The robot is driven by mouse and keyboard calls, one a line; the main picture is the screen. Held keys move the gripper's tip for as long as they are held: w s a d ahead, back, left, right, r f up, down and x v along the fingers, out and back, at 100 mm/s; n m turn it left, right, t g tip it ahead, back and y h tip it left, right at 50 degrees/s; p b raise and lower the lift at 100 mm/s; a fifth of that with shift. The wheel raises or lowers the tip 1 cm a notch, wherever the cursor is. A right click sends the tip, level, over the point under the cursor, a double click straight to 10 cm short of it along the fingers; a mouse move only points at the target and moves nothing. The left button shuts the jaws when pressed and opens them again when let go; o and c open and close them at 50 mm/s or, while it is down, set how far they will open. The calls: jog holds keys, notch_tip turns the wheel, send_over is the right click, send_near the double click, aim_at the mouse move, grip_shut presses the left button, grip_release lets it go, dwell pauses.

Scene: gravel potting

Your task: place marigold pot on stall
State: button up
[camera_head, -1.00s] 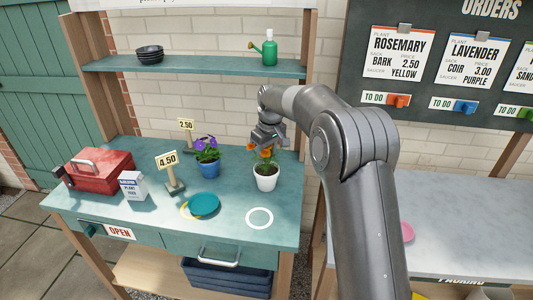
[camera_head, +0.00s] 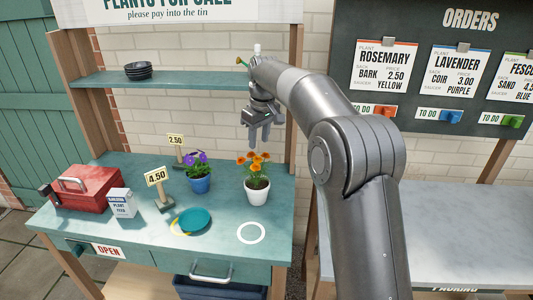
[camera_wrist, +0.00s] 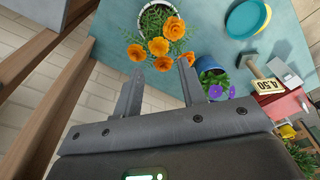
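The marigold pot (camera_head: 257,194) is a white pot with orange flowers. It stands upright on the green stall top (camera_head: 138,228), toward its right side, behind a white painted ring (camera_head: 251,233). My gripper (camera_head: 260,143) is above the flowers, apart from the pot, with its fingers pointing down. In the wrist view the fingers (camera_wrist: 158,88) are spread with nothing held between them. The orange flowers (camera_wrist: 158,46) and part of the white pot's rim show beyond the fingertips.
A blue pot with purple flowers (camera_head: 198,178) stands left of the marigold. A teal saucer (camera_head: 194,220), price signs (camera_head: 157,178), a plant feed box (camera_head: 121,203) and a red toolbox (camera_head: 89,188) are further left. A shelf (camera_head: 183,80) runs behind, above the stall top.

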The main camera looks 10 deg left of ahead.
jog(key=s+d+r+m+t, duration=0.1)
jog(key=s+d+r+m, duration=0.25)
jog(key=s+d, duration=0.6)
jog(key=s+d+r+m+t, duration=0.2)
jog(key=s+d+r, duration=0.3)
jog(key=s+d, duration=0.4)
jog(key=s+d+f+m+t, duration=0.1)
jog(key=s+d+f+m, duration=0.1)
jog(key=s, duration=0.8)
jog(key=s+d+f+m+h, duration=0.1)
jog(key=s+d+f+m, duration=0.2)
jog(key=s, duration=0.7)
notch_tip(320, 180, down, 4)
jog(key=shift+s+d+r+t, duration=0.1)
jog(key=shift+s+d+t, duration=0.25)
jog(key=shift+d, duration=0.9)
